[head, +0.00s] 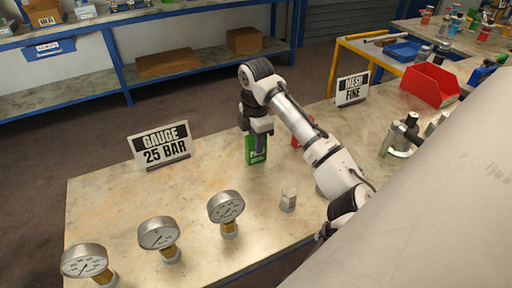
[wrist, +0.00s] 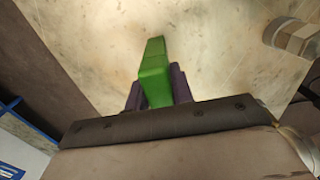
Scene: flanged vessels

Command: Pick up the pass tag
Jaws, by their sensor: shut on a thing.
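The green tag (head: 251,153) with white lettering stands upright on the table in the head view, below my gripper (head: 257,142). I take it to be the pass tag; its lettering is too small to read in full. In the wrist view the green tag (wrist: 154,75) lies between the two dark fingers of my gripper (wrist: 154,87). The fingers are shut on it. A red thing (head: 297,134) shows behind my arm, mostly hidden by it.
Three gauges (head: 159,235) stand along the front edge. A "GAUGE 25 BAR" sign (head: 161,146) and a "MESH FINE" sign (head: 352,89) stand at the back. A small pale metal block (head: 288,200) sits right of the gauges. A red bin (head: 430,85) is at the far right.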

